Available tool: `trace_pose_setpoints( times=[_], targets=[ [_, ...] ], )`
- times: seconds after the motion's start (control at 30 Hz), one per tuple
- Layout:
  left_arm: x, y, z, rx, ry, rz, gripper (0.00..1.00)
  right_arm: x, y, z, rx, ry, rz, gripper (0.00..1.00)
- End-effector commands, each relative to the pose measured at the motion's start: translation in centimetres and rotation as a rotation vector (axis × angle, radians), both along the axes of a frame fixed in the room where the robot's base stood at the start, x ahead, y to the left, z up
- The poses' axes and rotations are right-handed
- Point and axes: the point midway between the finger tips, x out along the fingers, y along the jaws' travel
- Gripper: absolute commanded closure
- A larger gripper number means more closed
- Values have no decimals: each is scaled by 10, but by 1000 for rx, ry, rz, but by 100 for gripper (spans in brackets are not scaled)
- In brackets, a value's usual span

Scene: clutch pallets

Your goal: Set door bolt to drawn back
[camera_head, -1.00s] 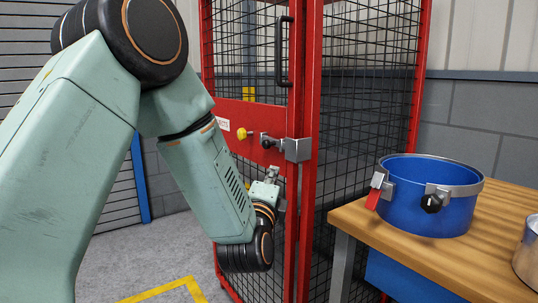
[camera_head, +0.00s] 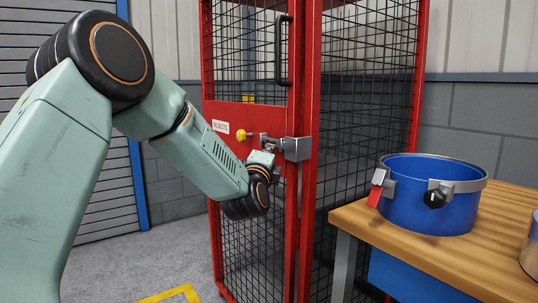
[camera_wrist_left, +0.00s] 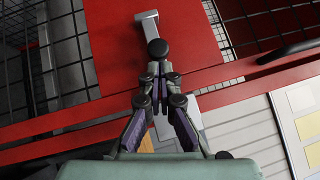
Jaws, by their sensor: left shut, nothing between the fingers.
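The door bolt (camera_head: 264,138) is a grey metal bar on the red cage door, beside the grey block (camera_head: 297,149) at the door's edge. Its black knob is hidden behind my gripper in the head view. In the left wrist view the black knob (camera_wrist_left: 157,49) stands just beyond my fingertips, with a grey metal part (camera_wrist_left: 147,25) behind it. My left gripper (camera_head: 265,157) is shut and empty at the bolt; I cannot tell if its tips touch the knob. My right gripper is not in view.
A yellow knob (camera_head: 241,133) sits on the red door panel (camera_head: 228,113) left of the bolt. A black handle (camera_head: 281,51) is above. A wooden table (camera_head: 400,242) with a blue drum (camera_head: 432,205) stands at right. Open floor lies at lower left.

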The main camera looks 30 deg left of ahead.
Motion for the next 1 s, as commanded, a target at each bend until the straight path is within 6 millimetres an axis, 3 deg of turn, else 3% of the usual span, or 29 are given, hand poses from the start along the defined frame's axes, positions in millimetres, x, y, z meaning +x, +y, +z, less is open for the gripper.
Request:
trace_pose_setpoints(
  times=[0.23, 0.6, 1.0],
  targets=[
    [2, 4, 1, -2, 0, 1, 100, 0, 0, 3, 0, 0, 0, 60],
    [17, 42, 1, -1, 0, 1, 100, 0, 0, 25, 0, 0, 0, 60],
    [17, 44, 1, -2, -5, 5, 100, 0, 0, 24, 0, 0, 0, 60]
  ],
)
